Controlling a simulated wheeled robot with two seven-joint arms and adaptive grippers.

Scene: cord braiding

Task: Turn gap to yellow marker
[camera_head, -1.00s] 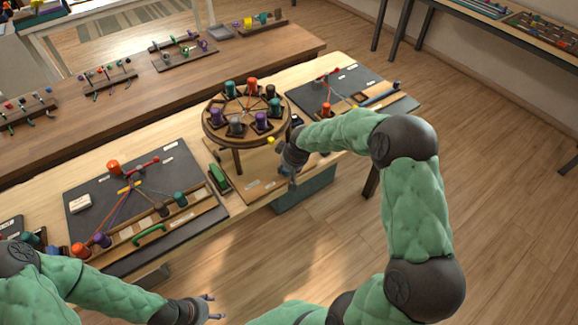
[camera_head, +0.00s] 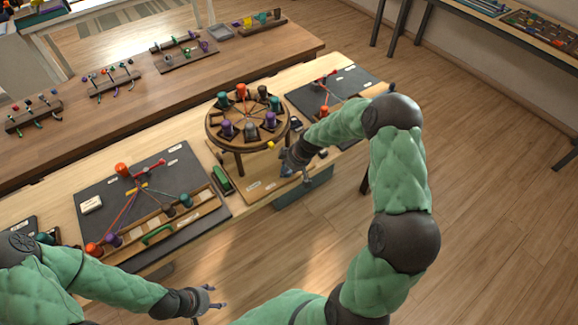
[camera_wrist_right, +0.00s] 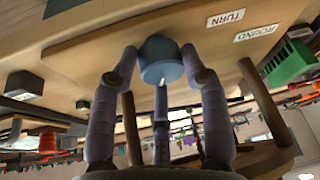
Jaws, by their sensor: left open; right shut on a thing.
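The round braiding stand (camera_head: 213,138) is a brown disc on legs. Several coloured bobbins sit around its rim: orange (camera_head: 241,91), teal, dark, purple and grey, with cords running to the centre. The widest space between bobbins appears at the disc's left side. A small yellow marker (camera_head: 270,145) shows below its front right edge. My right gripper (camera_head: 289,168) is shut on a blue knob (camera_wrist_right: 161,62) at the board's front, its fingers around it in the right wrist view. My left gripper (camera_head: 214,300) is open and empty, low over the floor.
A green block (camera_head: 220,179) lies left of the stand. A dark board (camera_head: 95,225) with cords and bobbins is further left, another (camera_head: 350,78) on the right. Labels reading TURN and ROUND show near the knob. A second table stands behind.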

